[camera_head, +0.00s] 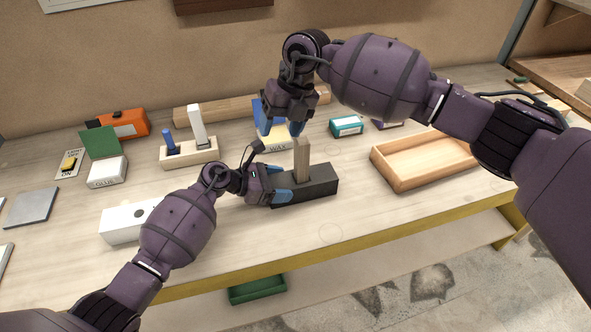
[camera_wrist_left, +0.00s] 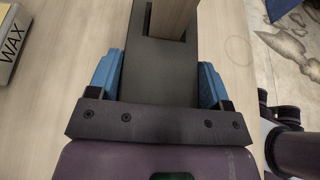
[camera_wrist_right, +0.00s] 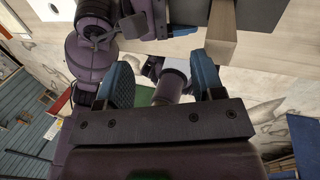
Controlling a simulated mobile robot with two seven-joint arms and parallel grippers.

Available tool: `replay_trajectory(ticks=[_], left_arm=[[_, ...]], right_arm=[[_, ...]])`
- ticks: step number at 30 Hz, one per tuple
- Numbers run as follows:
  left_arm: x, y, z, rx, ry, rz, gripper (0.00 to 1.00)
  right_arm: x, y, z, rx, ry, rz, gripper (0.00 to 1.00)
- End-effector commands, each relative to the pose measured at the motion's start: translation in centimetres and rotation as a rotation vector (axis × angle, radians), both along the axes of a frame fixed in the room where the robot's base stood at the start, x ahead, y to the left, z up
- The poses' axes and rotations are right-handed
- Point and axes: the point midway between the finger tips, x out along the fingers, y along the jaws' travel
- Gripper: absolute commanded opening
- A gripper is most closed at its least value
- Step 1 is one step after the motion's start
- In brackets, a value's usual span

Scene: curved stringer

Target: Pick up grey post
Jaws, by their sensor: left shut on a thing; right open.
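A dark grey block (camera_head: 318,184) lies on the workbench, with a brownish-grey wooden post (camera_head: 302,158) standing upright in its slot. My left gripper (camera_head: 281,184) is shut on the block's left end; the left wrist view shows its blue fingers on both sides of the block (camera_wrist_left: 160,80). My right gripper (camera_head: 281,130) is open and empty above and slightly left of the post's top. In the right wrist view, the post (camera_wrist_right: 221,35) is just past the right-hand finger, not between the fingers. A pale grey post (camera_head: 197,127) stands in a wooden stand (camera_head: 190,154) further left.
A blue peg (camera_head: 169,139) shares the wooden stand. A wax box (camera_head: 275,144) lies behind the dark block. A teal box (camera_head: 346,126) and an empty wooden tray (camera_head: 425,178) are to the right. A white block (camera_head: 122,222) is at the front left.

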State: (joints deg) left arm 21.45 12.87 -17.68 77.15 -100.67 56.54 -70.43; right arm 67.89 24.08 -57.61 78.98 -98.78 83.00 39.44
Motion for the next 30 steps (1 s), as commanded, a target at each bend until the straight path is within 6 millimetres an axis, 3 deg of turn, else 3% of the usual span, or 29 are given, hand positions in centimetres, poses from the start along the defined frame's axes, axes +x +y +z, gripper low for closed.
replay_trajectory(ticks=[1,6,13,21,30], left_arm=[[0.0,0.0,0.0,0.0,0.0,0.0,0.38],[0.0,0.0,0.0,0.0,0.0,0.0,0.38],[0.0,0.0,0.0,0.0,0.0,0.0,0.38],[0.0,0.0,0.0,0.0,0.0,0.0,0.38],[0.0,0.0,0.0,0.0,0.0,0.0,0.38]], right_arm=[[-1.4,1.5,-1.1,0.091,0.05,-0.013,0.62],[-4.5,5.9,-0.8,0.43,0.199,-0.107,0.62],[-7.4,9.0,-0.5,0.794,0.392,-0.274,0.62],[-8.6,9.5,0.0,1.155,0.595,-0.542,0.62],[-7.7,6.3,-0.8,1.498,0.797,-0.951,0.62]])
